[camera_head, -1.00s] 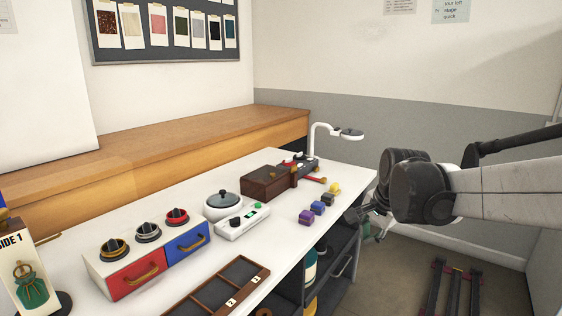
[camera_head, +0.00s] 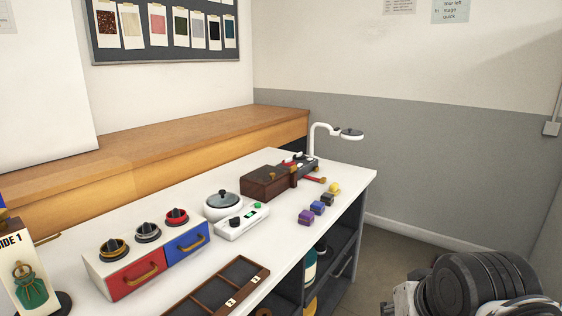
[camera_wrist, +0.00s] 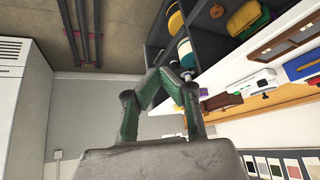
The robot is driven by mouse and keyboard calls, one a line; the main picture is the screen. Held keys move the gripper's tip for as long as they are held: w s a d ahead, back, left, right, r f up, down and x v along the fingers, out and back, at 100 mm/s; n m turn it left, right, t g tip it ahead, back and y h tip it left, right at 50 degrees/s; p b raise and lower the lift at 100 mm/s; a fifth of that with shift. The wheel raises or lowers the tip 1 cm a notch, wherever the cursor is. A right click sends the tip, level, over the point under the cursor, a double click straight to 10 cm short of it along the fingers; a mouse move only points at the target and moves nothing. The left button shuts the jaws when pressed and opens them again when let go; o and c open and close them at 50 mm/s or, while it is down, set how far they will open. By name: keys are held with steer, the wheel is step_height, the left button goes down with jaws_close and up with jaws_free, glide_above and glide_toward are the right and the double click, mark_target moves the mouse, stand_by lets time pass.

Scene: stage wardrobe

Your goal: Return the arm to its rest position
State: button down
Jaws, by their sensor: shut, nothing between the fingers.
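My gripper (camera_wrist: 168,78) shows in the wrist view with its two green-sided fingers meeting at the tips, shut and empty. In the head view my dark round arm joint fills the lower right corner, off the table's right side; the fingers are not clearly visible there. The white table (camera_head: 330,184) stands to the left of my arm, with a clear gap between them. In the wrist view the scene appears turned over, with the table and its shelves at the upper right.
On the table are a red and blue drawer unit (camera_head: 140,270), a white pot (camera_head: 222,204), a brown box (camera_head: 266,184), small coloured blocks (camera_head: 317,208), a divided tray (camera_head: 215,296) and a white lamp (camera_head: 328,129). Open shelves (camera_head: 340,250) lie below. The floor (camera_head: 395,252) beside the table is clear.

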step_height(320, 180, up, 13)
steer(key=s+n+p, duration=0.1)
steer(key=s+p, duration=0.1)
steer(key=p, duration=1.2)
steer(key=shift+r, duration=0.1)
